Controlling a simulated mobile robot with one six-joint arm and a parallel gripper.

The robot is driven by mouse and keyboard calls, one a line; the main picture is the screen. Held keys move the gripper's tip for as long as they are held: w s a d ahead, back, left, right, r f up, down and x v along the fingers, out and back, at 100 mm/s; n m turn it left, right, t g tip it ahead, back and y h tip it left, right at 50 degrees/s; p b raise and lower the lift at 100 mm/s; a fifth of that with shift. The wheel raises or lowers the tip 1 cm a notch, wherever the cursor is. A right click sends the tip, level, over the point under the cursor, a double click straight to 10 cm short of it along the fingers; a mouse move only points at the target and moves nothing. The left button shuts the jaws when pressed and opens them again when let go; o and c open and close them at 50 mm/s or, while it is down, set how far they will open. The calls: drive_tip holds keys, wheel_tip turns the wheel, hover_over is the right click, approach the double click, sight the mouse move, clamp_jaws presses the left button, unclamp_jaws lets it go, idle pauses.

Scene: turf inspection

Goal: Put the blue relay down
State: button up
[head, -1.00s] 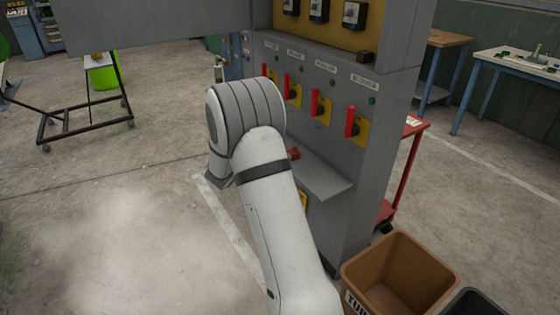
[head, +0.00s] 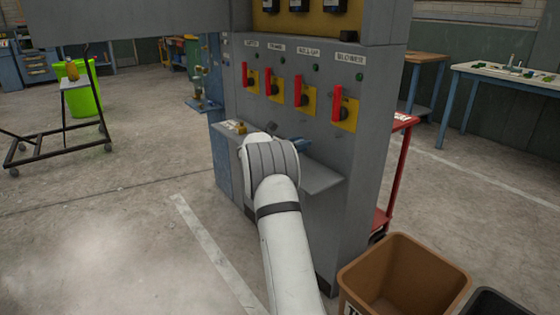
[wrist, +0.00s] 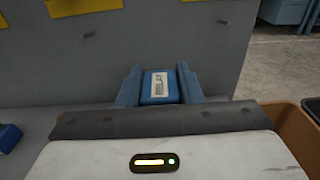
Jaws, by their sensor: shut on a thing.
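The blue relay (wrist: 160,86), a small block with a white label, is between the blue fingers of my gripper (wrist: 159,84) in the wrist view. The gripper is shut on it, in front of the grey panel face and over the grey shelf (head: 324,180). I cannot tell whether the relay touches the shelf. In the head view my arm hides most of the gripper; a bit of blue shows just right of the wrist, and I cannot tell whether it is finger or relay.
Another blue block (wrist: 9,137) lies at the wrist view's left edge. Red-handled switches (head: 339,99) line the panel above the shelf. Small items (head: 238,127) sit at the shelf's left end. A brown bin (head: 447,284) stands at the lower right, near a red cart (head: 396,175).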

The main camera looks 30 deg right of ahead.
wheel_tip(320, 180, down, 9)
drive_tip(key=shift+r+b, duration=0.2)
drive_tip(key=shift+b, duration=1)
drive_tip(key=shift+f, duration=0.1)
drive_tip(key=o, duration=1)
drive_tip(key=shift+f, duration=0.1)
drive_tip(key=shift+c, duration=0.2)
